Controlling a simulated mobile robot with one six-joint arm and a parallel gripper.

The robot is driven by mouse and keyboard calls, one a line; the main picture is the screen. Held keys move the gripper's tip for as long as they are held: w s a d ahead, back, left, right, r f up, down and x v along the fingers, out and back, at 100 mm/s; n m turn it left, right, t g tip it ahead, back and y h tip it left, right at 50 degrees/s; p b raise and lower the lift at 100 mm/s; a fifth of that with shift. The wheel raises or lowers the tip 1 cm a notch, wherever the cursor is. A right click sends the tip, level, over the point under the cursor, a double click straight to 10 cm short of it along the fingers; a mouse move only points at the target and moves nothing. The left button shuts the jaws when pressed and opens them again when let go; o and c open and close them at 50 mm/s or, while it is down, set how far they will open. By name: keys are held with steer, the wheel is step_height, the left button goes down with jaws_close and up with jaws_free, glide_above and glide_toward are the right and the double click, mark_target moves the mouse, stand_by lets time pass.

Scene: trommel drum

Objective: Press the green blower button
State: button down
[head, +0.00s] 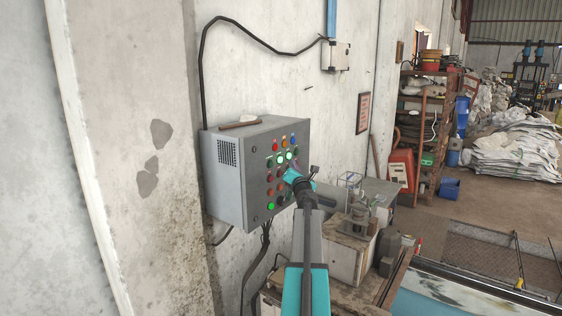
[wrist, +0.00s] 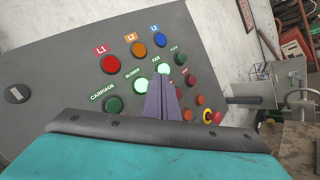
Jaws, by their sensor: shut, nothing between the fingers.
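The green blower button (wrist: 140,84) glows bright on the grey control panel in the wrist view, under its BLOWER label. It also shows lit in the head view (head: 279,159). A lit green fan button (wrist: 163,68) is up and right of it. A dark green carriage button (wrist: 113,103) is down and left. My gripper (wrist: 160,82) is shut and empty. Its fingertips appear just right of the blower button and below the fan button. I cannot tell whether they touch the panel. In the head view my gripper (head: 290,170) is in front of the panel's face.
The control box (head: 228,190) is fixed to the wall. Red, orange and blue lamps sit above the buttons. Red buttons and a red-yellow knob (wrist: 213,117) are to the right in the wrist view. A cluttered bench (head: 345,240) stands beyond, below the box.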

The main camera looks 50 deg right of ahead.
steer(key=shift+s+p, duration=0.3)
steer(key=shift+s, duration=1.2)
